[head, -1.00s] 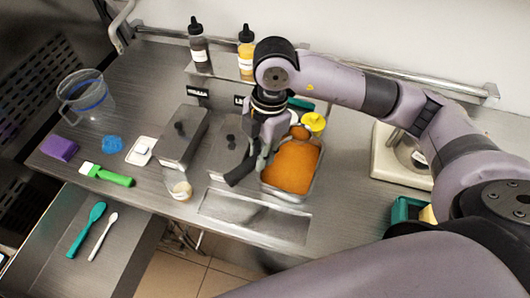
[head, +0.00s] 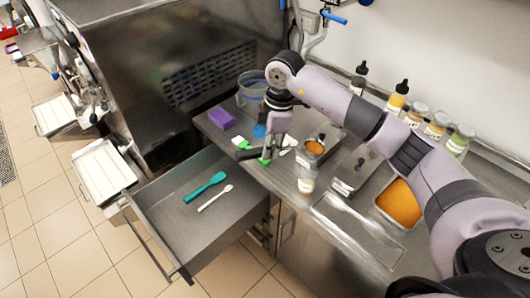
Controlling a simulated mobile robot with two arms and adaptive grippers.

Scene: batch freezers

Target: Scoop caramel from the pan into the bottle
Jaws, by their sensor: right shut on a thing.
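My right gripper (head: 272,148) is over the counter's left part, well away from the pan. It appears shut on the scoop's handle, mostly hidden by its fingers. The scoop's bowl (head: 315,148) holds orange caramel and shows to the right of the gripper, over a lidded pan. A small pale jar or bottle (head: 307,184) stands near the counter's front edge. Two black-capped bottles, one dark (head: 357,83) and one orange (head: 396,100), stand at the back. My left gripper is out of view.
A green-handled spatula (head: 241,143), purple block (head: 221,118) and clear pitcher (head: 252,91) are near the gripper. A lidded pan (head: 345,186) stands beside the caramel pan. The open drawer (head: 170,222) holds a teal spatula (head: 205,187) and white spoon (head: 215,198).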

